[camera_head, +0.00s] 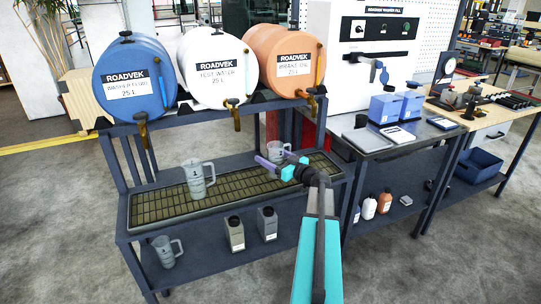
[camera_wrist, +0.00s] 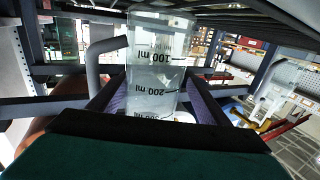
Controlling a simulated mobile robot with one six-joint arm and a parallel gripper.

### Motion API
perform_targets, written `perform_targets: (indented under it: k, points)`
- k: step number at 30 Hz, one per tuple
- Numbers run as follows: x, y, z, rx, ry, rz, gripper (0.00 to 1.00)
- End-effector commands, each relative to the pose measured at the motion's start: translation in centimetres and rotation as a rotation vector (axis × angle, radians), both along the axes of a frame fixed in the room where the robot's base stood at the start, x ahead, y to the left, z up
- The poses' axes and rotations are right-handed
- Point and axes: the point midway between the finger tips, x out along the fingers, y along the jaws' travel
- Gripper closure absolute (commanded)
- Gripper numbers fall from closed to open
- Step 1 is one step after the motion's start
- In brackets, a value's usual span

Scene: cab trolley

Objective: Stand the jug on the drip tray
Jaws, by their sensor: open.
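A clear measuring jug (camera_head: 279,149) stands upright on the back right part of the drip tray (camera_head: 152,208), a grated tray on the rack's upper shelf. My gripper (camera_head: 271,156) is open beside it, with its purple fingers pointing left. In the wrist view this jug (camera_wrist: 155,70) shows ml marks and a handle on the left; my gripper (camera_wrist: 155,95) has one finger on each side of it. I cannot tell whether the fingers touch it. A second jug (camera_head: 197,181) stands on the tray's left half. A third jug (camera_head: 167,252) stands on the lower shelf.
Blue (camera_head: 134,82), white (camera_head: 212,68) and orange (camera_head: 287,62) drums with taps hang over the tray. Two grey bottles (camera_head: 235,234) stand on the lower shelf. A bench (camera_head: 385,150) with blue boxes adjoins on the right. The tray is bare between its two jugs.

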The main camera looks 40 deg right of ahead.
Motion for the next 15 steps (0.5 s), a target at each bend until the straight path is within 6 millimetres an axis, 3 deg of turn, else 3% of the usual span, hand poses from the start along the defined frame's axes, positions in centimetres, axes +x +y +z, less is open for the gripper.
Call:
perform_targets:
  k: [15]
  points:
    - [-8.2,0.0,0.0,0.000,-0.001,-0.002,0.29]
